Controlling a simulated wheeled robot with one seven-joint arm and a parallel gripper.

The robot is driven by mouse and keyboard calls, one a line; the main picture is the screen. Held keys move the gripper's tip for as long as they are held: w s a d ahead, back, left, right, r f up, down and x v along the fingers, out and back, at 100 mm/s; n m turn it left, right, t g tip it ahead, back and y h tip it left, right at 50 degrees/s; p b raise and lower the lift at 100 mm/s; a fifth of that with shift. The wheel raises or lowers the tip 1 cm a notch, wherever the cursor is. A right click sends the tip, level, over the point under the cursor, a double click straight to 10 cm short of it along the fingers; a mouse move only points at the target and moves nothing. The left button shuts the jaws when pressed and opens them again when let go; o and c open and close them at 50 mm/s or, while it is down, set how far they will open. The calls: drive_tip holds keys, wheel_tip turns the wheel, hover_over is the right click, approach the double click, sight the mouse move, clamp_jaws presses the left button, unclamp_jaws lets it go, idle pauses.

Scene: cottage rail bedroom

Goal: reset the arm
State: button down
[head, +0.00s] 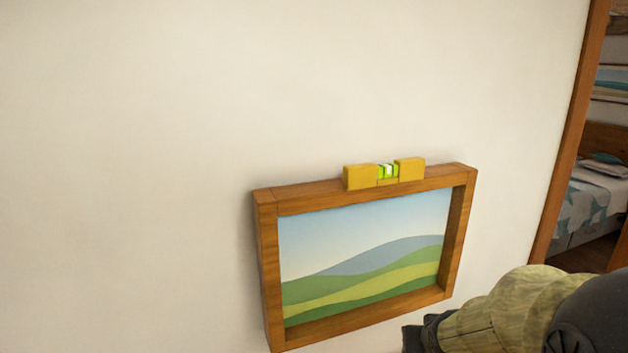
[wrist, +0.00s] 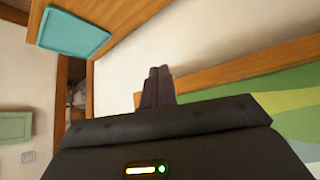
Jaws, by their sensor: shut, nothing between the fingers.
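My gripper (wrist: 158,86) is shut and empty in the wrist view, its dark fingers together in front of the wall beside the picture frame. In the head view, part of my arm and the dark end of my gripper (head: 415,338) show at the lower right, near the frame's lower right corner. I cannot tell there whether they touch the frame.
A wooden picture frame (head: 265,270) with a hill landscape hangs on the pale wall (head: 120,150). A yellow spirit level (head: 360,177) rests on its top edge. At the right, a doorway with a wooden post (head: 578,120) opens onto a bed (head: 590,205).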

drive_tip(key=s+a+f+g, duration=0.2)
drive_tip(key=s+a+f, duration=0.1)
drive_tip(key=s, duration=0.2)
drive_tip(key=s+a+f+n+g+y, duration=0.1)
drive_tip(key=s+a+f+g, duration=0.2)
drive_tip(key=s, duration=0.3)
drive_tip(key=shift+s+a, duration=0.25)
